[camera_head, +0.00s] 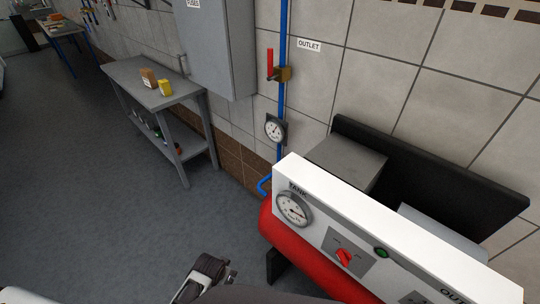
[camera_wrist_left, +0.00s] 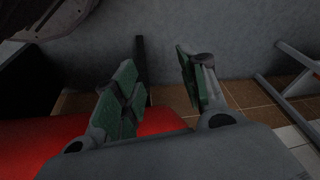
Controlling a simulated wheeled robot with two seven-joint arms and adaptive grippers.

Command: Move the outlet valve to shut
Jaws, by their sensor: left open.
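The outlet valve has a red lever (camera_head: 270,63) that points upward, along the blue pipe (camera_head: 282,105). Its brass body (camera_head: 283,74) sits on that pipe against the tiled wall, beside the OUTLET label (camera_head: 308,45). My left gripper shows at the bottom of the head view (camera_head: 215,275), low and well away from the valve. In the left wrist view my left gripper (camera_wrist_left: 160,75) is open, its green-padded fingers apart with nothing between them. The valve is not in the wrist view. My right gripper is in neither view.
The red tank (camera_head: 310,262) with its white gauge panel (camera_head: 400,235) stands at the lower right, close to my left gripper. A round gauge (camera_head: 275,130) is on the pipe below the valve. A grey cabinet (camera_head: 215,50) and workbench (camera_head: 150,82) stand left of it. Open floor lies left.

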